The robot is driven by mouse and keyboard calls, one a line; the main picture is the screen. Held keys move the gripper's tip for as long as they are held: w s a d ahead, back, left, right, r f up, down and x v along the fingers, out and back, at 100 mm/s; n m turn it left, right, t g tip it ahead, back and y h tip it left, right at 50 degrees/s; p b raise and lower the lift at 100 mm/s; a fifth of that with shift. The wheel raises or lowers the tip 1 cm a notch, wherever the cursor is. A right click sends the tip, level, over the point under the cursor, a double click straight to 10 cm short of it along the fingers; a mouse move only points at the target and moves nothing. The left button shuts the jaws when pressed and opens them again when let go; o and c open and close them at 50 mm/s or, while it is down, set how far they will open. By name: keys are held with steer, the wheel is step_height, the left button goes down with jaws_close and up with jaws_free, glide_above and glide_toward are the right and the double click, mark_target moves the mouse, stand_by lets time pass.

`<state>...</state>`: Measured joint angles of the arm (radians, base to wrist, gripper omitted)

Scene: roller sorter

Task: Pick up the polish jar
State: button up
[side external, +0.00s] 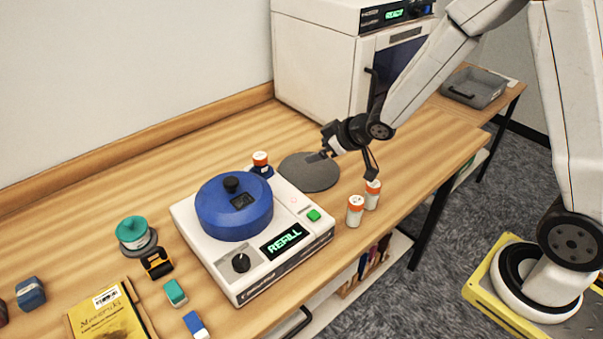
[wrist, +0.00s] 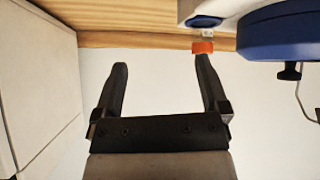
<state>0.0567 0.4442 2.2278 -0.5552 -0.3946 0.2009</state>
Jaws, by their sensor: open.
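No readable label marks the polish jar, so I cannot tell for sure which container it is. My gripper (side external: 322,155) is open and empty above the dark round mat, apart from the jars.
The white machine (side external: 290,262) with a blue round lid (side external: 234,208) reads REFILL. A dark round mat (side external: 312,174) lies behind it. A yellow packet (side external: 108,315) and small blocks lie at the left. A white cabinet (side external: 320,60) stands at the back, with a grey bin (side external: 474,88) beyond.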

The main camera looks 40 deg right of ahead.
mark_target(260, 161)
steer(key=shift+w+a+f+n+t+y, duration=0.25)
steer(key=shift+w+a+f+n+y, duration=0.35)
steer(key=shift+w+a+y, duration=0.5)
steer(key=shift+w+a+f+n+t+y, duration=0.2)
steer(key=shift+w+a+f+n+y, duration=0.4)
steer(key=shift+w+a+y, duration=0.55)
steer(key=shift+w+a+f+n+t+y, duration=0.25)
steer(key=shift+w+a+f+n+y, duration=0.35)
steer(key=shift+w+a+y, duration=0.5)
steer(key=shift+w+a, duration=0.2)
steer(key=shift+a, duration=0.05)
steer(key=shift+h, duration=0.25)
steer(key=shift+x, duration=2.45)
jaws_close()
steer(key=shift+r, duration=0.15)
